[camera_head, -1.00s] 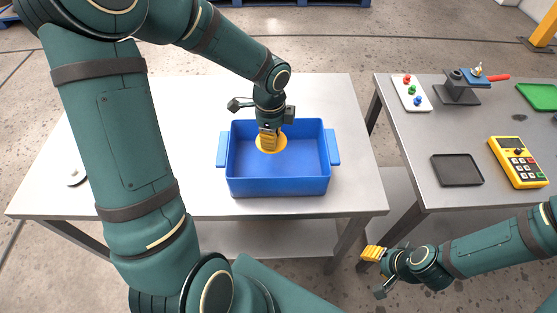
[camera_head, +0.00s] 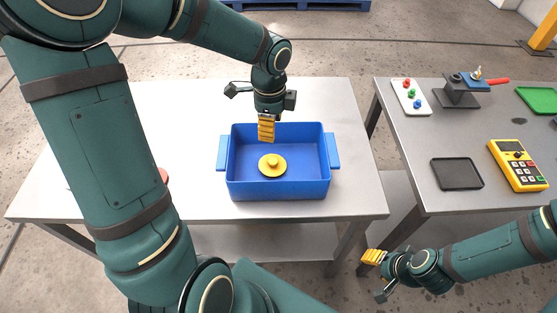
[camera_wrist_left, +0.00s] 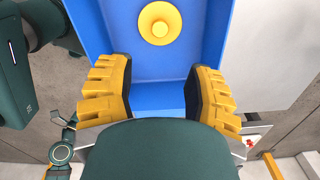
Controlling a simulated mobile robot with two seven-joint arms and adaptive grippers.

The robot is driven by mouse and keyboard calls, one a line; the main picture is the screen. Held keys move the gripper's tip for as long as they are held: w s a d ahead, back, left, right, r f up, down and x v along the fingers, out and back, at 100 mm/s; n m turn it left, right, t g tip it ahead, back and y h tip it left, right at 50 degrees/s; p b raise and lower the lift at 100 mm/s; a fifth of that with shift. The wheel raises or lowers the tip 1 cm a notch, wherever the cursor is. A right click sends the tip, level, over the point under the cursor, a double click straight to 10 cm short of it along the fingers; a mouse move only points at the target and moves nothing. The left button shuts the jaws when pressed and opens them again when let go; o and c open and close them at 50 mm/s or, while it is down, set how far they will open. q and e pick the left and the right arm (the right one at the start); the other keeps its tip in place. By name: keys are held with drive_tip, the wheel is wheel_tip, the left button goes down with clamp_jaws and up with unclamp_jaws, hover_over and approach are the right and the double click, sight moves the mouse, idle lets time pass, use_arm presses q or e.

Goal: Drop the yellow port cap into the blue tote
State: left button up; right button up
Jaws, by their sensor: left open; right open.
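The yellow port cap (camera_head: 272,165), a round disc with a raised knob, lies on the floor of the blue tote (camera_head: 278,188), knob up. In the left wrist view the cap (camera_wrist_left: 159,23) lies on the tote's blue floor (camera_wrist_left: 150,66), beyond my fingertips and apart from them. My left gripper (camera_head: 266,128) is above the back part of the tote, open and empty; in the wrist view its two yellow fingers (camera_wrist_left: 157,85) are spread wide. My right gripper (camera_head: 373,257) is open and empty at lower right, in front of the right table.
The tote stands on a grey table (camera_head: 205,203). The right table (camera_head: 432,199) holds a black tray (camera_head: 457,173), a yellow keypad device (camera_head: 518,164), a white board with coloured knobs (camera_head: 411,97), a valve fixture with a red handle (camera_head: 470,88) and a green tray (camera_head: 541,98).

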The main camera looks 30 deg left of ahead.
use_arm(q)
wheel_tip(320, 180, up, 7)
drive_tip(key=shift+f, duration=0.2)
idle(0.5)
